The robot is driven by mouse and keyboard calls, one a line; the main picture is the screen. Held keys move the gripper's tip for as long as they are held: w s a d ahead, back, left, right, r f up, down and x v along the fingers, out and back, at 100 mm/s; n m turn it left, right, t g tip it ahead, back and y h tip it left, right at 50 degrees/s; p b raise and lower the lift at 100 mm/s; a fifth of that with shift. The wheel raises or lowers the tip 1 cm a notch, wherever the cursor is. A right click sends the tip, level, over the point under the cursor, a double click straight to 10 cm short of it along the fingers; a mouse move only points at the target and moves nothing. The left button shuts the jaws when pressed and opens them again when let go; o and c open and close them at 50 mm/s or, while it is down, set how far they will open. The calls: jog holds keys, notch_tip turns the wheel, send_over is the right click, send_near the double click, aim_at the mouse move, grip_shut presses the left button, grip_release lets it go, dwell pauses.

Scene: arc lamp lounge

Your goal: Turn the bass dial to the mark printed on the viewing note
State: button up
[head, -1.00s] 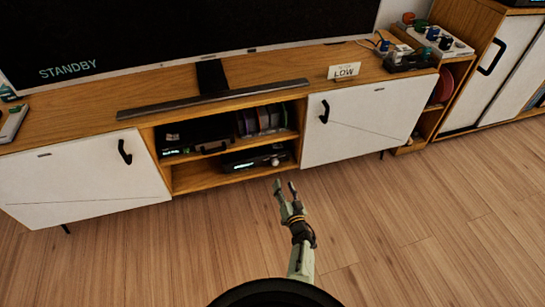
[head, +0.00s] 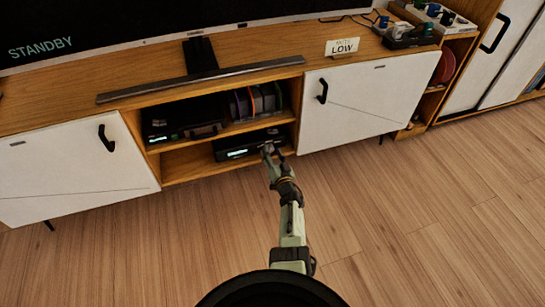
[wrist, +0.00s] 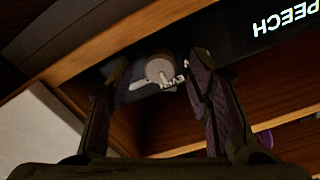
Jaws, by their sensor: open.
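The viewing note (head: 342,46) is a small white card on the cabinet top, printed LOW under a smaller line I cannot read well. A black audio unit (head: 232,150) sits on the lower open shelf, with a lit display that reads SPEECH in the wrist view (wrist: 270,24). Its round pale dial (wrist: 159,70) has small white lettering beside it, upside down and partly hidden. My gripper (head: 268,149) is open at the unit's front and hides the dial in the head view. In the wrist view the dial lies between the fingers; I cannot tell if they touch it.
Shelf boards of the wooden cabinet (head: 70,119) lie above and below the unit. White doors (head: 370,100) flank the shelf opening. A dark player (head: 185,118) and upright sleeves (head: 255,102) stand on the upper shelf. The floor (head: 400,230) is clear.

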jog(key=shift+c, duration=0.5)
grip_shut()
dwell(0.3)
jog(key=shift+n+b, duration=0.45)
jog(key=shift+n, duration=0.55)
jog(key=shift+n+b, duration=0.7)
jog(key=shift+n, duration=1.2)
